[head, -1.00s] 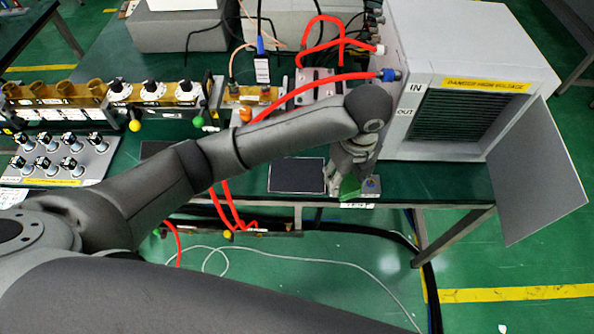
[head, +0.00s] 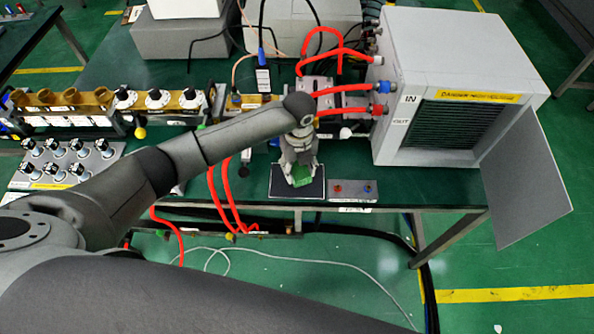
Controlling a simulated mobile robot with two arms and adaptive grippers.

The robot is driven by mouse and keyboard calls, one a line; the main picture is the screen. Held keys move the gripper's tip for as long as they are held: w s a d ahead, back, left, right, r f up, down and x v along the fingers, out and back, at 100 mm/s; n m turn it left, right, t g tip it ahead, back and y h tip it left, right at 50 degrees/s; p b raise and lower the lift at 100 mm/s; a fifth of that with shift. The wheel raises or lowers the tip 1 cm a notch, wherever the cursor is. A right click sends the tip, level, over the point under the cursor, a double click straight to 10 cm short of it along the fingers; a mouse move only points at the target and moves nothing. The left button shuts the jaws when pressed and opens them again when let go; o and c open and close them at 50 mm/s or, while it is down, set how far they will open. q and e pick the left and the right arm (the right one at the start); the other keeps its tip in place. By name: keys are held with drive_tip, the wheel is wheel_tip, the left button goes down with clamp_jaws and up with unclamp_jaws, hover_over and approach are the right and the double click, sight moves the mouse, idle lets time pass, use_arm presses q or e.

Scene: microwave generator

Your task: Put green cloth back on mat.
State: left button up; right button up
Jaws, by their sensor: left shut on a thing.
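My left gripper (head: 301,178) points down over the dark mat with a pale edge (head: 280,186) near the table's front edge. It is shut on the green cloth (head: 302,175), which shows between and below its fingers. The cloth is over the middle-right part of the mat. I cannot tell whether the cloth touches the mat. My left arm reaches in from the left above the table. My right gripper is not in the view.
A small grey box with red buttons (head: 352,190) stands just right of the mat. A large grey cabinet (head: 455,85) with an open door (head: 525,175) is at the right. Red hoses (head: 345,90) run behind the gripper. Knob panels (head: 65,163) fill the left.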

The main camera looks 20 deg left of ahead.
sight(297, 173)
use_arm(q)
drive_tip(key=shift+w+a+f, duration=0.1)
drive_tip(key=shift+a+f, duration=0.2)
drive_tip(key=shift+f, duration=1.55)
drive_tip(key=shift+f, duration=0.1)
drive_tip(key=o, duration=0.9)
drive_tip(key=shift+r, duration=0.2)
wheel_tip(297, 173, up, 12)
drive_tip(key=shift+f+b, duration=0.1)
drive_tip(key=shift+b, duration=0.4)
